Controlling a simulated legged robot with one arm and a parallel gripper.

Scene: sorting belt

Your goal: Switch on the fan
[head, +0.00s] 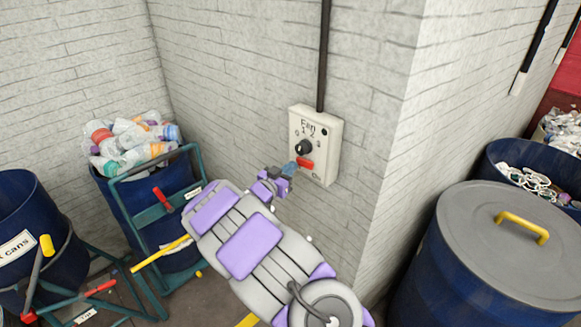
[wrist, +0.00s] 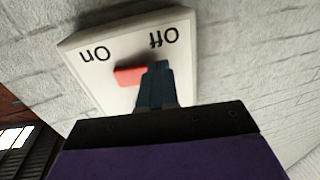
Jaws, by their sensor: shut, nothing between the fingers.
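The fan control box (head: 328,128) is a pale box on the grey brick wall, labelled "Fan", with a black knob (head: 303,147). Below the knob is a red switch (head: 305,163). In the wrist view the box face (wrist: 85,50) is upside down, with "On" at left and "Off" at right. The red switch (wrist: 130,75) lies between the words. My gripper (head: 289,168) is shut and empty, with its bluish fingertips (wrist: 155,72) right beside the switch on the "Off" side. They hide part of it; I cannot tell whether they touch.
A dark cable (head: 323,50) runs up the wall from the box. A wall corner is to its right, with a lidded blue barrel (head: 500,250) beyond. At left a blue bin of bottles (head: 135,140) stands by a green trolley frame (head: 150,215).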

